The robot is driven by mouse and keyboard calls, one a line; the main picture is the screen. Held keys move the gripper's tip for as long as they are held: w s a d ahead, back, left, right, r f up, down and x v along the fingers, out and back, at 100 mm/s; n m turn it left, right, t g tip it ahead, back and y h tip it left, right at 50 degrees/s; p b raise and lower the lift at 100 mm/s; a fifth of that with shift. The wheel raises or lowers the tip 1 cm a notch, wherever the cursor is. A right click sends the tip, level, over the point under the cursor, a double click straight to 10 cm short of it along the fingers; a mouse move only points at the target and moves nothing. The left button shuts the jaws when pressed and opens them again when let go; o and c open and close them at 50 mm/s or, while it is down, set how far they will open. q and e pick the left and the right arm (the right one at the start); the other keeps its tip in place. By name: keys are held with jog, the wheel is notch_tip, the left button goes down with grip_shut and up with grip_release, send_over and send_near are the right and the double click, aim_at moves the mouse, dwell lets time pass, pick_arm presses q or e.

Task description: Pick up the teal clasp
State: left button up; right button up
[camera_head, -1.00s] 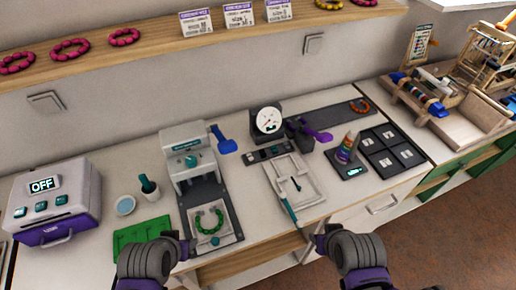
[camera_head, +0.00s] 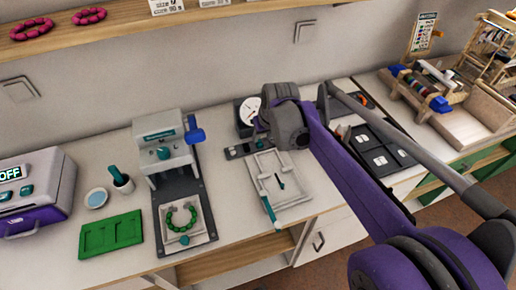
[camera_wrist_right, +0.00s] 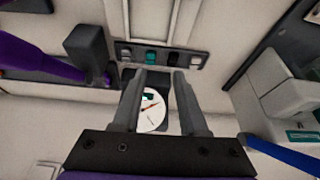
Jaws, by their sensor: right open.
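In the right wrist view a small teal clasp (camera_wrist_right: 152,57) sits on a dark strip among several grey and white pieces. My right gripper (camera_wrist_right: 160,73) is open and empty; its two fingertips point toward the strip, with the clasp just beyond them. The gap between the fingers shows a round dial gauge (camera_wrist_right: 152,112). In the head view my right gripper (camera_head: 268,122) is beside the gauge (camera_head: 249,110), above the strip (camera_head: 238,151), and its fingers are hard to make out. My left gripper is not in view.
A white tray (camera_head: 262,187) lies in front of the strip. A press (camera_head: 160,138) with a blue lever stands left, with a green bracelet (camera_head: 180,221) before it.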

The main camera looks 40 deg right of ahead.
jog(key=w+d, duration=0.2)
send_over(260, 145)
jog(key=s, duration=0.2)
jog(key=f, duration=0.2)
jog(key=f+b, duration=0.1)
jog(key=f, duration=0.2)
jog(key=shift+s+a+f, duration=0.1)
jog(key=shift+s+a, duration=0.1)
jog(key=shift+b+x, duration=0.3)
jog(key=shift+x, duration=2.45)
jog(key=shift+s+a, duration=0.1)
jog(key=shift+c, duration=0.3)
grip_shut()
